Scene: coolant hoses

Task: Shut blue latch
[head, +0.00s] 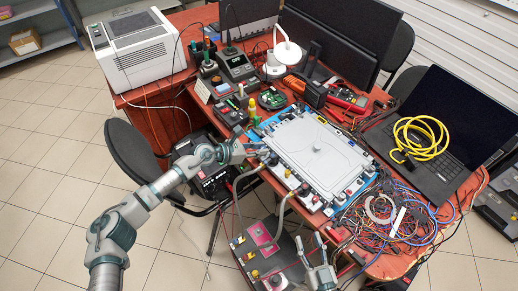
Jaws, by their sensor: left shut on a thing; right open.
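A white flat-lidded unit (318,148) with small fittings along its edges lies on a blue mat on the desk. My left gripper (259,149) is at the unit's left edge, shut on a small part there. The fingers cover most of that part, and I cannot tell whether it is the blue latch. A grey box (286,258) with a pink panel (262,234) and small coloured fittings stands below the front of the desk. Hoses (285,207) run up from it toward the unit. My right gripper (318,262) is open over the right part of this box.
Tangled cables (392,222) lie to the right of the unit. A laptop (443,130) with a coiled yellow cable (420,137) is further right. A soldering station (236,66), a lamp (287,50) and monitors stand behind. A dark chair (133,150) is at the left.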

